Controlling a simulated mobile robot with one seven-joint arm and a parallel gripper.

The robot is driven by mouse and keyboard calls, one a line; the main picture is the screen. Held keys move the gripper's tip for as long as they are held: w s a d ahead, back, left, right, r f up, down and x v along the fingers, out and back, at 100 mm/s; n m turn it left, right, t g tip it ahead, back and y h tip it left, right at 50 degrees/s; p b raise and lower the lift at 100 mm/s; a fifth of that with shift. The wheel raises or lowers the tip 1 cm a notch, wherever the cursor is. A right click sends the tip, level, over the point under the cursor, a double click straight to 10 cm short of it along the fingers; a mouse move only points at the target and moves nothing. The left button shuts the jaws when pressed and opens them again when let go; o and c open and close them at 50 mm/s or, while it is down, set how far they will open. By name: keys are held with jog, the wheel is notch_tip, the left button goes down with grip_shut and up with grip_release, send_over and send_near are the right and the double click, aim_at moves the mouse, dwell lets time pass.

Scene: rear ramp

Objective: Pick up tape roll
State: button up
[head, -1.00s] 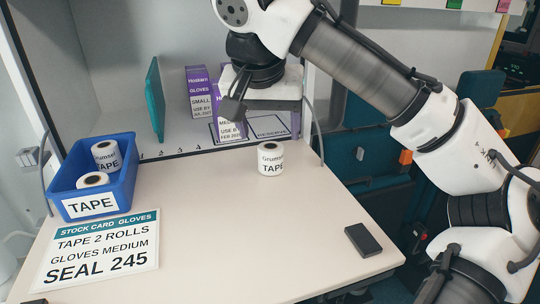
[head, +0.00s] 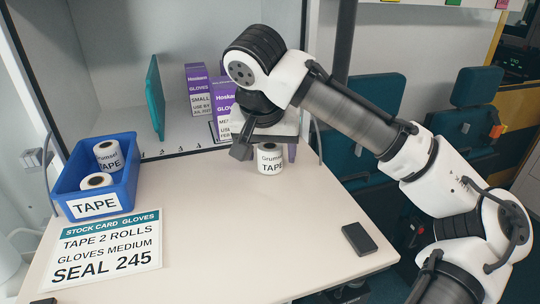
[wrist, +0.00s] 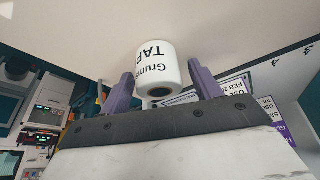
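A white tape roll (head: 270,160) labelled "Grumsan TAPE" stands upright on the table near its back edge. In the wrist view the same roll (wrist: 157,68) shows between and just beyond the two purple fingers. My gripper (wrist: 158,85) is open, with a finger on each side of the roll and a visible gap at both. Two more tape rolls, one upper (head: 108,157) and one lower (head: 97,181), lie in a blue bin (head: 130,190) labelled "TAPE" at the left.
A stock card (head: 105,250) reading "TAPE 2 ROLLS, GLOVES MEDIUM, SEAL 245" lies at front left. A dark phone-like block (head: 359,239) lies near the right edge. Purple glove boxes (head: 197,90) and a teal panel (head: 155,97) stand in the cabinet behind. The table's middle is clear.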

jog(key=c, duration=0.9)
jog(key=shift+r, duration=0.1)
